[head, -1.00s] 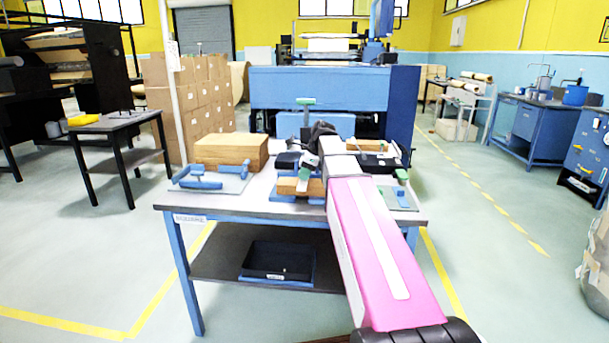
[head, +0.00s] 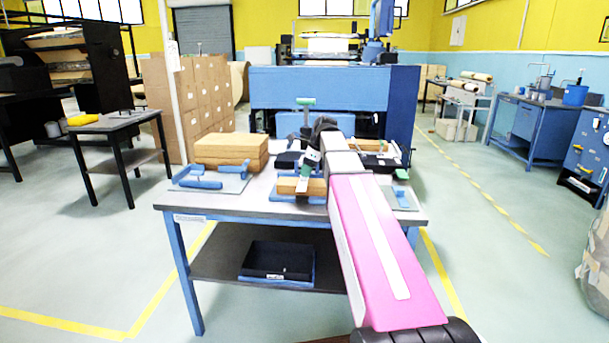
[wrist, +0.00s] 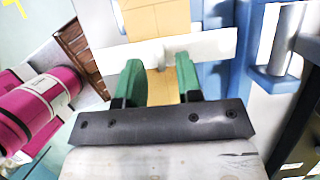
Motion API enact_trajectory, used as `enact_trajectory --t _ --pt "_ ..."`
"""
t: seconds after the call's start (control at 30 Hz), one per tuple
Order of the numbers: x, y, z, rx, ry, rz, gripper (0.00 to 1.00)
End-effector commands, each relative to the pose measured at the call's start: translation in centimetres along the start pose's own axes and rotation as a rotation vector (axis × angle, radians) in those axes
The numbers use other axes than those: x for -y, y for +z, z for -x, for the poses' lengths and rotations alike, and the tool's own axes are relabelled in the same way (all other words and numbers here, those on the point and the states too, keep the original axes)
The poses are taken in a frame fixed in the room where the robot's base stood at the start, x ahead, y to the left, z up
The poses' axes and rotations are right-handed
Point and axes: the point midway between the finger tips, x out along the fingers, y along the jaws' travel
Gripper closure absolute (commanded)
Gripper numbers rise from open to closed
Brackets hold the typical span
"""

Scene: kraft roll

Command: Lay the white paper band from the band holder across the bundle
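The white paper band (wrist: 210,46) lies crosswise at my fingertips in the wrist view, slightly tilted, over the brown kraft bundle (wrist: 155,18). My gripper (wrist: 160,60) has two green fingers standing apart, with kraft showing between them. I cannot tell whether the band rests on the bundle or just above it. In the head view the small bundle (head: 290,187) sits in a blue cradle at the table's front middle. My gripper (head: 305,178) is above it, partly hidden by its own body. I cannot make out the band holder with certainty.
A larger kraft stack (head: 230,148) stands at the table's (head: 270,209) back left, behind a grey plate with blue bars (head: 205,181). A plate with a green-topped part (head: 400,197) lies at the right. A black tray (head: 277,260) is on the lower shelf.

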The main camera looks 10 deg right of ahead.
Motion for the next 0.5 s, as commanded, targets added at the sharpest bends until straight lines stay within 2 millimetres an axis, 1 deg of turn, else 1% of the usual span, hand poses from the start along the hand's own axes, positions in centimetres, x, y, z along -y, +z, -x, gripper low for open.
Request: enact_trajectory --t 0.03,0.3,0.5 --pt "0.1 0.0 1.0 0.001 -0.002 0.0 0.67" --pt "0.1 0.0 6.2 0.001 -0.002 0.0 0.67" --pt "0.1 0.0 8.9 0.0 -0.001 0.0 0.67"
